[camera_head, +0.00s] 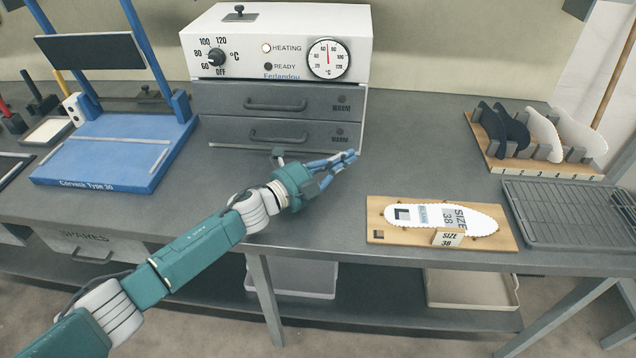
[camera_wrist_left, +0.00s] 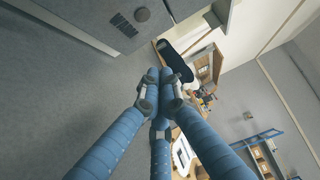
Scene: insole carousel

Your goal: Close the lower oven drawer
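The oven (camera_head: 280,38) has a white top with a dial and a gauge, above two grey drawers. The lower oven drawer (camera_head: 225,133) looks flush or nearly flush with the upper drawer (camera_head: 220,97); I cannot see a clear gap. Each has a bar handle. My left gripper (camera_head: 345,158) is in front of the oven's lower right corner, low over the table and apart from the drawer. Its blue fingers are together and hold nothing; in the left wrist view the fingertips (camera_wrist_left: 160,80) meet, with a grey drawer front (camera_wrist_left: 105,15) at the upper left. My right gripper is not in view.
A blue press stand (camera_head: 105,150) stands left of the oven. To the right are a wooden board with an insole (camera_head: 470,219), an insole rack (camera_head: 535,168) and a black wire tray (camera_head: 575,215). The grey table (camera_head: 410,130) is clear just right of the oven.

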